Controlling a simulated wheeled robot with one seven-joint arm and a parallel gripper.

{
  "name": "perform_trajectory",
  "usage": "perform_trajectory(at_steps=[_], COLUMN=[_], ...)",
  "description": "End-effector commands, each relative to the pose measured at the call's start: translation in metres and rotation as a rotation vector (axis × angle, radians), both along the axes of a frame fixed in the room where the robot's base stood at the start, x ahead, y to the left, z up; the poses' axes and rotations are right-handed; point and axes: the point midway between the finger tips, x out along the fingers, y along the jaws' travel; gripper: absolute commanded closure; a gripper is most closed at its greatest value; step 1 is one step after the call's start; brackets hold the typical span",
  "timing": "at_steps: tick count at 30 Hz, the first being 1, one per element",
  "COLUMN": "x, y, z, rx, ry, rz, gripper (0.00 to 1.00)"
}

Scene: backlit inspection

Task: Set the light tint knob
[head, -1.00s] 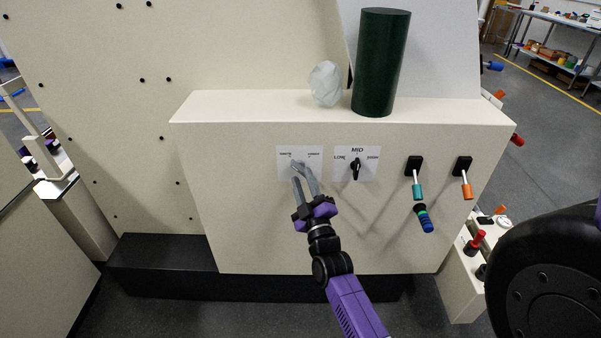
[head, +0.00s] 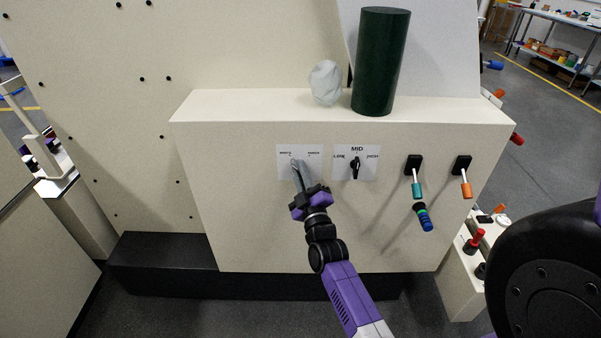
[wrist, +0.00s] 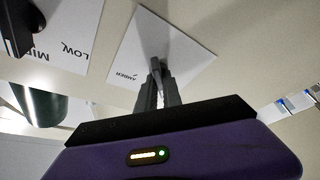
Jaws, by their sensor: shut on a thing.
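The tint knob's white plate (head: 313,173) is on the left of the cream panel's front, with small labels at its top. The right-hand label seems to read AMBER in the wrist view, where the plate (wrist: 185,50) is ahead of my fingers. My gripper (head: 296,165) reaches up to the middle of this plate. Its grey fingers (wrist: 157,78) are shut on the tint knob, which they almost wholly hide. I cannot read which way the knob points.
To the right is a plate with a black knob (head: 355,168), marked LOW, MID and HIGH. Further right are teal-tipped (head: 417,190) and orange-tipped (head: 466,190) levers and a blue-banded handle (head: 424,217). A dark green cylinder (head: 381,62) and a pale lump (head: 325,83) stand on the ledge.

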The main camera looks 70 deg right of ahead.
Motion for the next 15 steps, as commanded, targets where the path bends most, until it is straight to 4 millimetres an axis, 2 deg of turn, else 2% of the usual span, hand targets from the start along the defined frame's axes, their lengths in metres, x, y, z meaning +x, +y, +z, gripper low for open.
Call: perform_trajectory(at_steps=[8, 15], x=[0.0009, 0.0022], y=[0.0006, 0.0015], z=[0.0004, -0.0003], rx=[0.027, 0.093], ry=[-0.065, -0.223], rz=[0.002, 0.003], gripper=[1.00, 1.00])
